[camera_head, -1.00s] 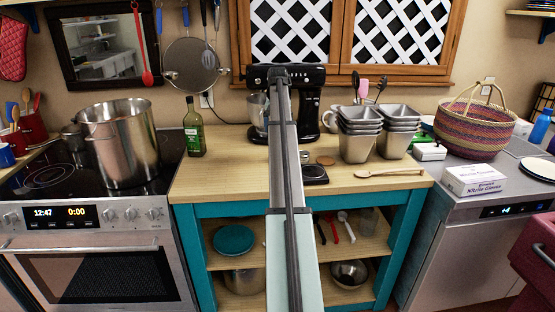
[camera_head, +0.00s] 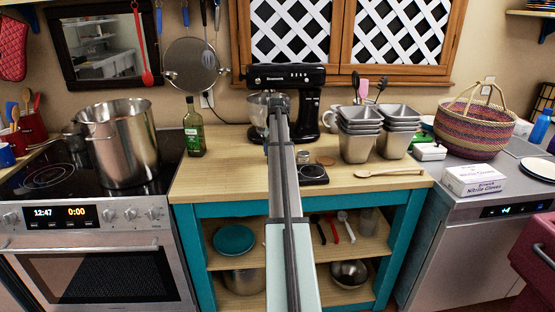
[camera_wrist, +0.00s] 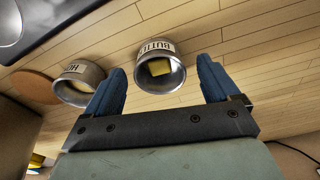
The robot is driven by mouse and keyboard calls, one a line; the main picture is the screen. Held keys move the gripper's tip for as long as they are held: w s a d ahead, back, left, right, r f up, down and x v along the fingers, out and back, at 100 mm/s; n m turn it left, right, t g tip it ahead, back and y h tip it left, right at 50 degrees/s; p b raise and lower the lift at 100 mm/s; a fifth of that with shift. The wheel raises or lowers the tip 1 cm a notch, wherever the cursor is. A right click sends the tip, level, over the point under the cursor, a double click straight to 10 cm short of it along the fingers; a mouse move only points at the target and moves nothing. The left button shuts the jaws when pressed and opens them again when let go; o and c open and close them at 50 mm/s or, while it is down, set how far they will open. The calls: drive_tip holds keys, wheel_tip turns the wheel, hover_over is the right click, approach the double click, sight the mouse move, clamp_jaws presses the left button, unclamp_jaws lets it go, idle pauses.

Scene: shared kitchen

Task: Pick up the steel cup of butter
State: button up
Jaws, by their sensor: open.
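The steel cup of butter (camera_wrist: 172,84) shows in the wrist view, with a "BUTTER" label on its side and a yellow lump inside. Its open mouth faces the camera. My gripper (camera_wrist: 162,64) is open and empty, its blue fingers on either side of the cup in the picture, with gaps to both. I cannot tell whether the fingertips are down at the cup's height. A second steel cup (camera_wrist: 73,94), its label starting "HO", is left of the left finger, very near it in the picture. In the head view my arm hides the butter cup.
A wooden disc (camera_wrist: 33,86) and a black flat device (camera_head: 313,174) lie near the cups.

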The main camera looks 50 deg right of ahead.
drive_tip(key=shift+w+d+f, duration=0.1)
drive_tip(key=shift+d+f, duration=0.05)
drive_tip(key=shift+f, duration=0.7)
drive_tip(key=shift+c, duration=0.4)
drive_tip(key=c, duration=1.1)
